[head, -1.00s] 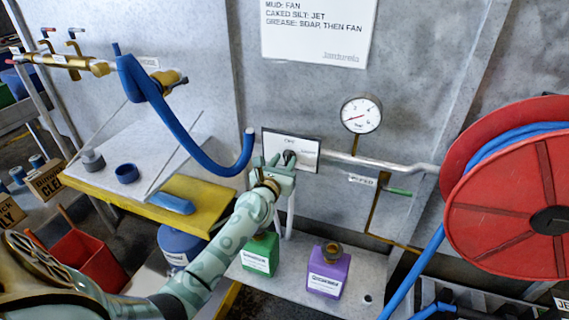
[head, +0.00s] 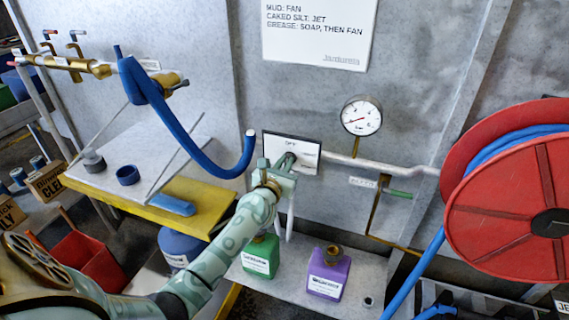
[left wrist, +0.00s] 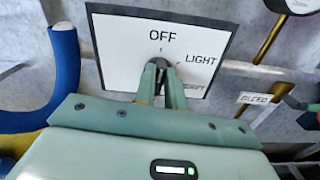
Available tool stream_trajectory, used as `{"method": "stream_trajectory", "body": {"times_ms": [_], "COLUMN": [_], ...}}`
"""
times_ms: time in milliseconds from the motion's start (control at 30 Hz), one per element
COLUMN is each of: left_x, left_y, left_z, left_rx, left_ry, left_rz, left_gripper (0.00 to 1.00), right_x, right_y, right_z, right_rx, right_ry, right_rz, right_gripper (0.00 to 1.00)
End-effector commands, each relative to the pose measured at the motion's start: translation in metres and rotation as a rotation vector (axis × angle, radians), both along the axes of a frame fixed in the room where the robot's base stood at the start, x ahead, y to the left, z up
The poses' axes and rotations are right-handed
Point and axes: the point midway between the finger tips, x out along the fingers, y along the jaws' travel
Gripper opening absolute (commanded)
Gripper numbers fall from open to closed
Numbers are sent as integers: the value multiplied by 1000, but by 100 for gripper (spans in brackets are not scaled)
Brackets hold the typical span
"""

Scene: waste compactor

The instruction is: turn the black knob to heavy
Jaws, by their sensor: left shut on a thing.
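The black knob (left wrist: 161,63) sits on a white panel (left wrist: 120,60) marked OFF at the top, LIGHT to the right and HEAVY at the lower right. The first part of HEAVY is hidden behind a finger. My left gripper (left wrist: 165,75) is shut on the knob, one finger on each side. The knob's pointing direction is mostly covered; I cannot tell it for certain. In the head view my left gripper (head: 279,168) is at the panel (head: 308,149), and the knob is mostly hidden there. My right gripper is not in view.
A blue hose (head: 195,150) hangs close left of the panel. A grey pipe with a gauge (head: 361,116) runs to its right. A green bottle (head: 260,257) and a purple bottle (head: 328,273) stand below. A red hose reel (head: 505,200) is at the right.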

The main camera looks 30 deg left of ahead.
Motion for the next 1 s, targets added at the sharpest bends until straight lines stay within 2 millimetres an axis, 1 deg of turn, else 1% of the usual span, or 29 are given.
{"method": "stream_trajectory", "body": {"times_ms": [267,1000], "left_x": [1,2], "left_y": [-3,-9], "left_z": [1,-4], "left_rx": [222,907], "left_ry": [55,218], "left_rz": [-1,-1], "left_gripper": [0,0], "right_x": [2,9], "right_y": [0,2], "right_z": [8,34], "right_rx": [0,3], "right_ry": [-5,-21], "right_rz": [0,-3], "right_gripper": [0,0]}}
